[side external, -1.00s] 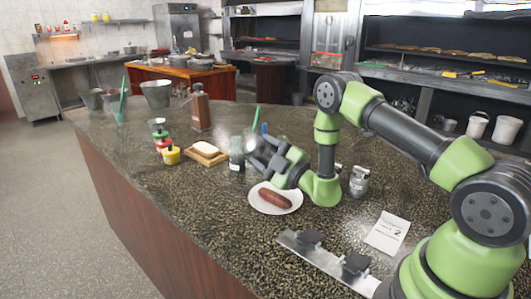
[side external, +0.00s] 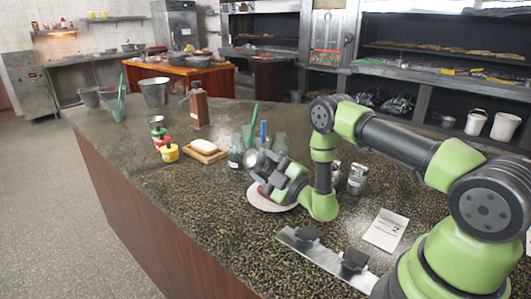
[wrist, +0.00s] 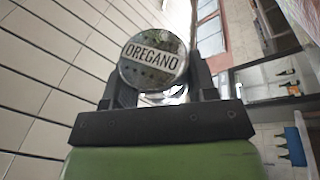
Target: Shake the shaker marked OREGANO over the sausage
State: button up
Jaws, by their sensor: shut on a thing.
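My gripper (side external: 262,170) is shut on the shaker marked OREGANO (wrist: 153,62). The white plate (side external: 284,207) lies on the counter under my gripper. The sausage (side external: 262,191) is mostly hidden behind my gripper, with only a reddish bit showing.
A board with a white block (side external: 203,146) and sauce pots (side external: 169,153) are to the left. Metal shakers (side external: 357,179) stand right of my wrist. The front left counter is clear.

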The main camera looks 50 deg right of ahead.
jog(key=shift+r, duration=5.2)
jog(key=n, duration=0.1)
jog(key=n+g+y, duration=0.1)
jog(key=n, duration=0.3)
jog(key=shift+r+g, duration=0.3)
jog(key=shift+n+g, duration=0.4)
jog(key=shift+n, duration=0.8)
jog(key=n, duration=0.1)
jog(key=n+g, duration=0.1)
jog(key=n, duration=0.1)
jog(key=shift+r, duration=0.25)
jog(key=n+g, duration=0.1)
jog(key=n, duration=0.1)
jog(key=shift+n+h, duration=0.3)
jog(key=shift+n, duration=0.1)
